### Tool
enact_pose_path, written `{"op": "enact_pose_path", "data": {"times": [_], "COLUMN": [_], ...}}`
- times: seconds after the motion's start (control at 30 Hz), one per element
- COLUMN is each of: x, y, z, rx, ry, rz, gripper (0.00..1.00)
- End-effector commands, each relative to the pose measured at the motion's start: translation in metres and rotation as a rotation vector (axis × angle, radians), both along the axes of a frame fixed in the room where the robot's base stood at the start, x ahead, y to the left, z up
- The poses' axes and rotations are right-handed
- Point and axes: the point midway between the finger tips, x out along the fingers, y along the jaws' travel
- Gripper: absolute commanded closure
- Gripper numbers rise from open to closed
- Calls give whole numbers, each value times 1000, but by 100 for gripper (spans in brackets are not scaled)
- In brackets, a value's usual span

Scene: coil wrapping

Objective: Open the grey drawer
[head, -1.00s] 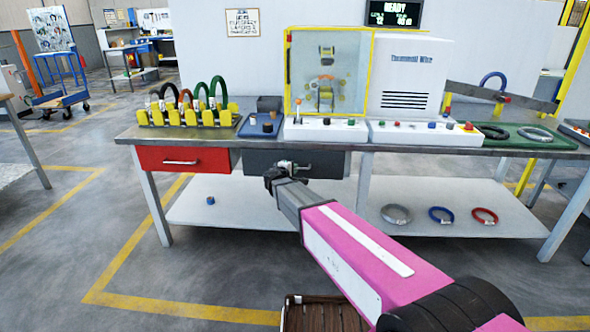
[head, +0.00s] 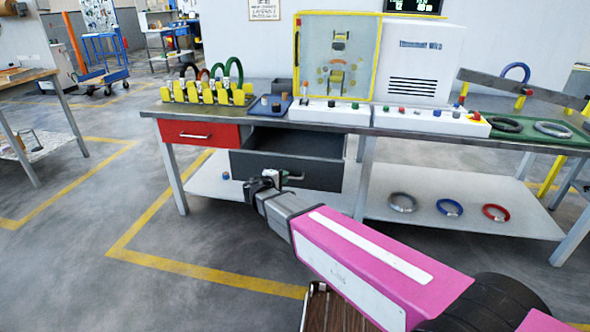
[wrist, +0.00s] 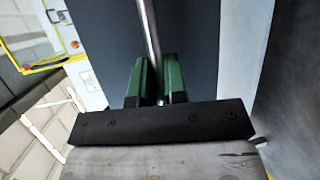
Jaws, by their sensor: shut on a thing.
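The grey drawer (head: 322,171) under the workbench is pulled partway out, and its dark inside shows from above in the head view. My gripper (head: 281,178) is at the front of the drawer, shut on its handle. In the wrist view, the green fingers of my gripper (wrist: 154,80) stand on either side of the metal handle bar (wrist: 149,28). The drawer front (wrist: 105,35) fills much of that view behind the bar. In the head view the handle is partly hidden by my gripper.
A closed red drawer (head: 180,134) is to the left. The bench top (head: 365,128) holds a rack of coils (head: 205,90), a yellow-framed machine (head: 338,60) and a green tray (head: 570,136). Several rings lie on the lower shelf (head: 425,182). The floor in front is mostly open.

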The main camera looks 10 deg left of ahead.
Motion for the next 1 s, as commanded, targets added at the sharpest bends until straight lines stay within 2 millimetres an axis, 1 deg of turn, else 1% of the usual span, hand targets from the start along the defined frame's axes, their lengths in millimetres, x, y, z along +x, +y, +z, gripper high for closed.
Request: {"op": "enact_pose_path", "data": {"times": [0.03,0.1,0.3,0.4,0.6,1.0], "x": [-17,-34,-71,-83,-97,-100], "y": [2,5,7,8,9,10], "z": [0,0,0,0,0,-1], "rx": [0,1,1,1,0,1], "ry": [2,3,2,2,2,3], "rz": [2,2,0,0,-2,-3], "gripper": [100,100,100,100,100,100]}}
